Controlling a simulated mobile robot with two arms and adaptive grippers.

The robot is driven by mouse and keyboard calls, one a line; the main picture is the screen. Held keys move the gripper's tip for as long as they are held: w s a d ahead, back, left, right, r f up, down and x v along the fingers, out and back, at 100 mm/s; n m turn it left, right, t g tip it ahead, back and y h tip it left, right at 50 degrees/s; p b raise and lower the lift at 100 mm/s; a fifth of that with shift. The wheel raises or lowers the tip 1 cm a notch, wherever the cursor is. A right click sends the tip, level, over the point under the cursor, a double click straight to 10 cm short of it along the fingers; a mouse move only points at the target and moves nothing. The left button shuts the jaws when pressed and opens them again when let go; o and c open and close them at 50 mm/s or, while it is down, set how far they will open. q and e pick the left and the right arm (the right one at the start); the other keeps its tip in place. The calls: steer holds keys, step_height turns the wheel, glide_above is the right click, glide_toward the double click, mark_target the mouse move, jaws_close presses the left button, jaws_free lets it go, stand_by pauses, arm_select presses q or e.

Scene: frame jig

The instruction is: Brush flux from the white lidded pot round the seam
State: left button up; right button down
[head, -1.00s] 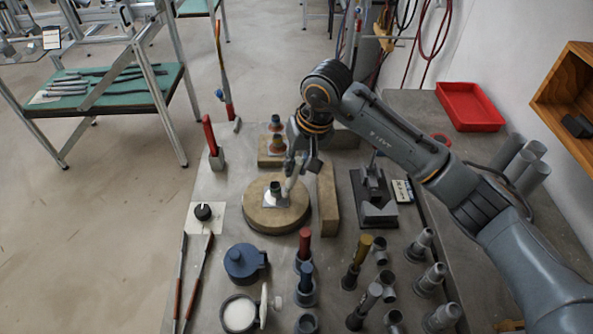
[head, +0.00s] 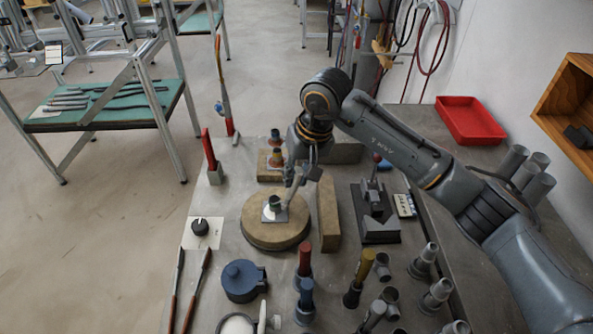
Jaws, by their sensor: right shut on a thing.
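My right gripper (head: 302,174) is over the back right of the round tan turntable (head: 258,232). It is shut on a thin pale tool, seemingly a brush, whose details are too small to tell. The tool's lower end is beside a short dark tube standing on a small square plate (head: 268,216) on the turntable. I cannot tell whether it touches the seam. A pot with white contents (head: 236,327) is cut off by the bottom edge, with a pale lid-like piece (head: 262,317) at its right. My left gripper is not in view.
A blue pot (head: 239,279) and several upright holders with coloured handles stand in front. A tan block (head: 328,213) and a dark clamp stand (head: 377,219) are right of the turntable. Behind it is a block with small fittings (head: 270,167). A red tray (head: 470,121) lies at the back right.

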steer(key=shift+w+b, duration=0.85)
steer(key=shift+b, duration=0.65)
stand_by(0.6)
steer(key=shift+s, duration=0.1)
steer(key=shift+s+b, duration=0.85)
steer(key=shift+s, duration=1.65)
steer(key=a+p+v, duration=0.1)
steer(key=p+v, duration=0.1)
steer(key=v, duration=0.4)
steer(key=shift+w+r, duration=0.35)
steer(key=shift+r, duration=0.2)
steer(key=shift+a, duration=0.1)
